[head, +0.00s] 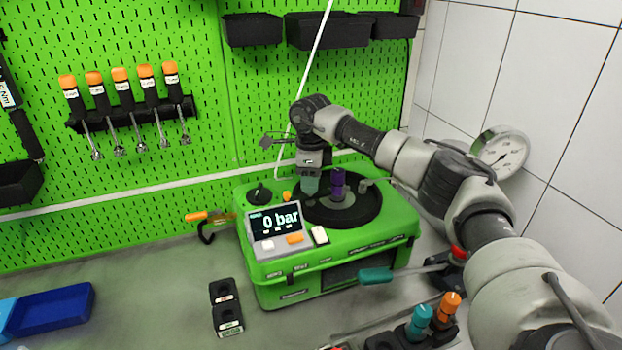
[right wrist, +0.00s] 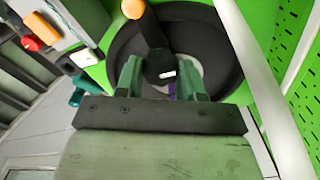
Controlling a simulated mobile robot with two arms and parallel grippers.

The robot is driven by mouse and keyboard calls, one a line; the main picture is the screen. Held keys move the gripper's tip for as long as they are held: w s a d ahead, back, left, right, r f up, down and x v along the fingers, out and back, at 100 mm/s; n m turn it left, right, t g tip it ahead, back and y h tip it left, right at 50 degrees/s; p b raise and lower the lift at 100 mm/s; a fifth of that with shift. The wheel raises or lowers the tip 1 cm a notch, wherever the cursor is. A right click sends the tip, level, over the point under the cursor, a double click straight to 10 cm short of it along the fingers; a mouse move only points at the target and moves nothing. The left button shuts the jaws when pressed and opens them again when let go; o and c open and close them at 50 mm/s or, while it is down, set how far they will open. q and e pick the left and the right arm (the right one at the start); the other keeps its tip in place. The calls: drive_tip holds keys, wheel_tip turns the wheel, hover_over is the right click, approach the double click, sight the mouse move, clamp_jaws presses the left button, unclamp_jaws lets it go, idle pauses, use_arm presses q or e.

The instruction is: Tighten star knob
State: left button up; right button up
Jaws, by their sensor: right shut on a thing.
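My right gripper (head: 310,190) points down over the top of the green pump unit (head: 330,275), above its round black disc (head: 366,214). In the right wrist view its two green fingers (right wrist: 160,82) flank a black-and-orange piece (right wrist: 150,30) with a small white label. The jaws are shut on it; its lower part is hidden. A purple cylinder (head: 338,184) stands upright on the disc, just right of the fingers. A black knob (head: 259,194) sits at the unit's top left; I cannot tell whether it is the star knob. My left gripper is out of view.
The display (head: 275,221) reads 0 bar. Orange-topped tools (head: 122,90) hang on the green pegboard. A pressure gauge (head: 499,151) is at the right. The bench left of the unit has free room.

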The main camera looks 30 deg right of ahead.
drive_tip(key=shift+m, duration=0.3)
drive_tip(key=m, duration=0.6)
drive_tip(key=shift+r+m, duration=0.15)
drive_tip(key=shift+m, duration=0.15)
drive_tip(key=m, duration=0.3)
drive_tip(key=shift+m, duration=0.3)
drive_tip(key=m, duration=0.3)
drive_tip(key=shift+a+m, duration=0.1)
drive_tip(key=shift+m, duration=0.2)
drive_tip(key=m, duration=0.4)
drive_tip(key=shift+p, duration=0.35)
drive_tip(key=m, duration=0.5)
drive_tip(key=shift+w, duration=0.1)
drive_tip(key=o, duration=0.9)
